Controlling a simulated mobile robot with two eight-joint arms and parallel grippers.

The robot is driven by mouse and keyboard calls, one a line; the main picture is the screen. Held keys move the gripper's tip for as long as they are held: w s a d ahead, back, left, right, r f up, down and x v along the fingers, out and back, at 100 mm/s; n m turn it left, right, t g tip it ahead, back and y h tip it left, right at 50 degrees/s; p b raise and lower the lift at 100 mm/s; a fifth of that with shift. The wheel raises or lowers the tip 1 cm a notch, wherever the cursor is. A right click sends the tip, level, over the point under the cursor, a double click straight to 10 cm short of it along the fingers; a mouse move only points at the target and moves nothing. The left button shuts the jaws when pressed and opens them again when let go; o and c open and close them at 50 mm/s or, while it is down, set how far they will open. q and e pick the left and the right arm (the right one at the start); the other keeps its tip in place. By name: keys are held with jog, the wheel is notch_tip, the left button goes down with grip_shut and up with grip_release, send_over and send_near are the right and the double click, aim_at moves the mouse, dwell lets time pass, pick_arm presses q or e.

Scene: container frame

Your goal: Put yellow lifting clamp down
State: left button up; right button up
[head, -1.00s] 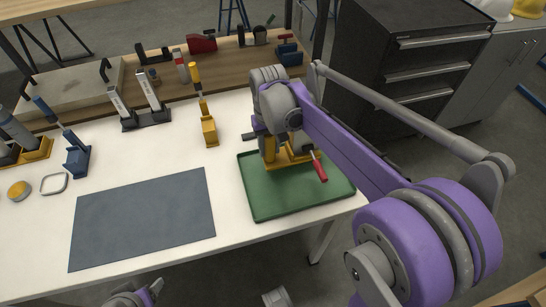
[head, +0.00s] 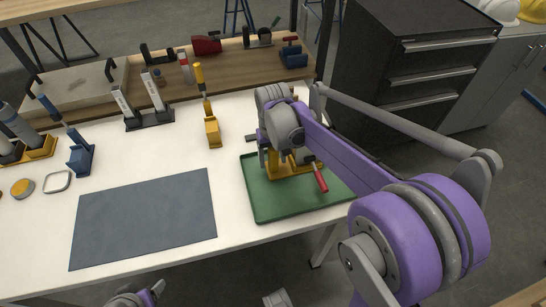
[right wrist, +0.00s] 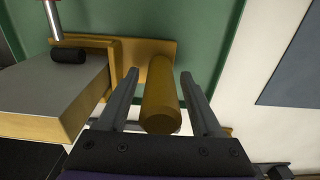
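The yellow lifting clamp (head: 295,170) is at the green tray (head: 262,205) in the head view, below my right gripper. It has a yellow base, a grey block and a red-handled lever (head: 320,180). It appears upright and resting on the tray, though the arm hides part of it. In the right wrist view, its yellow post (right wrist: 160,95) stands between the two fingers of my right gripper (right wrist: 161,88). A gap shows on both sides of the post, so the gripper is open around it.
A dark grey mat (head: 145,220) lies left of the tray. Another yellow clamp (head: 212,130) stands behind, and a blue one (head: 80,158) at the left. The tray's front part is free. A dark drawer cabinet (head: 415,70) stands behind right.

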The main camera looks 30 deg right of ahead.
jog(key=shift+r, duration=0.15)
notch_tip(320, 180, up, 12)
jog(key=shift+f+p, duration=0.15)
jog(key=shift+p, duration=0.6)
jog(key=shift+s+a, duration=0.25)
jog(key=shift+s, duration=0.15)
jog(key=s+a+f+n+t, duration=0.1)
jog(key=s+a+f, duration=0.1)
jog(key=s+f, duration=0.2)
jog(key=s+a+f+t, duration=0.2)
jog(key=s+f, duration=0.1)
jog(key=s, duration=0.4)
jog(key=s+a+f+n+t, duration=0.1)
jog(key=s+a+f+t, duration=0.1)
jog(key=s+f, duration=0.2)
jog(key=shift+s+a+f+n, duration=0.15)
jog(key=shift+s, duration=0.3)
jog(key=shift+s+a+f+n, duration=0.1)
jog(key=shift+s+f+n, duration=0.05)
jog(key=shift+s, duration=0.3)
